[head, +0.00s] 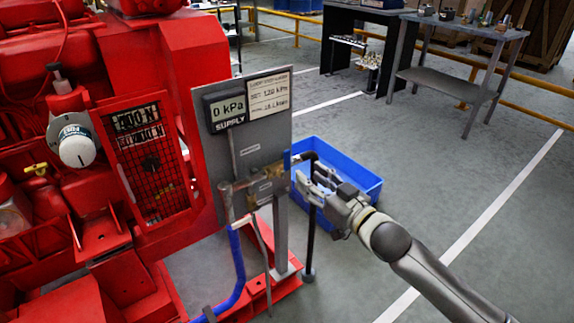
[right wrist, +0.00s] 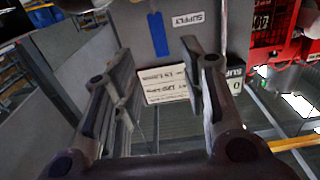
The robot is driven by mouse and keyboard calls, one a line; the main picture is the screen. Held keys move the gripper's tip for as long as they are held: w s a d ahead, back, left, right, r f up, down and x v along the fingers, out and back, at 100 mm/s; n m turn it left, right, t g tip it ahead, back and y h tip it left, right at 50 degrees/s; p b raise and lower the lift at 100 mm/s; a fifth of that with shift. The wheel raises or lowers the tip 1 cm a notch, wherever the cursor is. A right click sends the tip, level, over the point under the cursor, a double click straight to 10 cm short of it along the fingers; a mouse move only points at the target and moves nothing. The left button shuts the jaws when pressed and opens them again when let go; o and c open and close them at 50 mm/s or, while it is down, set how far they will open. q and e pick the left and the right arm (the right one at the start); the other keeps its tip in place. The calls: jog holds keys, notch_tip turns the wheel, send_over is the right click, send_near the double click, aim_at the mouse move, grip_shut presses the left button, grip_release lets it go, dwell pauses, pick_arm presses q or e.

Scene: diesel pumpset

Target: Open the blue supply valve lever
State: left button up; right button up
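The blue supply valve lever (head: 287,160) stands upright on the brass valve (head: 272,172) at the right edge of the grey panel (head: 258,140). In the right wrist view the blue lever (right wrist: 157,34) shows beyond the fingers, beside a SUPPLY label (right wrist: 190,18). My right gripper (head: 309,172) is open just right of the lever, with a small gap seen in the head view. In the right wrist view my right gripper (right wrist: 155,62) has its fingers apart with nothing between them. The supply gauge (head: 228,108) reads 0 kPa. My left gripper is not in view.
The red pumpset (head: 180,60) fills the left side. A blue hose (head: 237,265) runs down below the panel. A blue bin (head: 350,176) sits on the floor behind my right gripper. A workbench (head: 465,28) stands at the back right. The floor at right is clear.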

aim_at(288, 159)
jog(key=b+x, duration=0.1)
jog(key=x, duration=0.8)
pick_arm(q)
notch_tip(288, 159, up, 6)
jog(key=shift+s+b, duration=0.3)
pick_arm(e)
jog(key=shift+w+a, duration=0.4)
jog(key=shift+w, duration=0.2)
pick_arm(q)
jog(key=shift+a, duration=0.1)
pick_arm(e)
jog(key=shift+c, duration=0.5)
grip_shut()
